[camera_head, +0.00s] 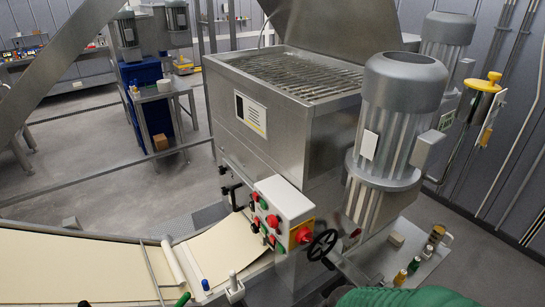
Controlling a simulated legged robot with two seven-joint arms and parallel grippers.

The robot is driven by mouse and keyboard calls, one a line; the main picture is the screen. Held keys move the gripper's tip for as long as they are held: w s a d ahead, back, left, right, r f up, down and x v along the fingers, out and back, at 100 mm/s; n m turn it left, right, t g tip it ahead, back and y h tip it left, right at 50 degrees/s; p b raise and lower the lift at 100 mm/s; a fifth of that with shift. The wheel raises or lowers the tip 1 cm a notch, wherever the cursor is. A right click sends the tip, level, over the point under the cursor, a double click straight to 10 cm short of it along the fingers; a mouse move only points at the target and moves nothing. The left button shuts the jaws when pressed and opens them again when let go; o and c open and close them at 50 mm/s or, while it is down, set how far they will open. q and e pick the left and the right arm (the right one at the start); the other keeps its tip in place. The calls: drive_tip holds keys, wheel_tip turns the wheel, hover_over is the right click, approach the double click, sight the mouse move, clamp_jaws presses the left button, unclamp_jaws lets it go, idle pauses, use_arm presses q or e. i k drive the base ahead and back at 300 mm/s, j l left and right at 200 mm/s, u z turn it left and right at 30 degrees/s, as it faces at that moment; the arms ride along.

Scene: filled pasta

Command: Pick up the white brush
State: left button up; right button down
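I cannot pick out a white brush for certain. A long white piece (173,263) lies across the cream pasta sheet (90,268) at the lower left; it looks like a roller or bar. A small upright white part (234,287) stands at the near edge of the belt, beside a small blue-topped piece (205,285). A pale, narrow item (491,117) hangs under a yellow holder (487,84) at the right; its kind is unclear. Neither of my grippers shows.
A large steel machine (280,130) with a grated top and a grey motor (395,120) fills the middle. A control box (282,210) and black handwheel (322,245) stick out in front. Small bottles (407,271) stand at lower right. Open floor (110,190) lies left.

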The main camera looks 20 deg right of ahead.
sight(235, 287)
drive_tip(key=i+j, duration=0.55)
drive_tip(key=i+j+z, duration=0.1)
drive_tip(key=i+j, duration=0.45)
drive_tip(key=j, duration=0.1)
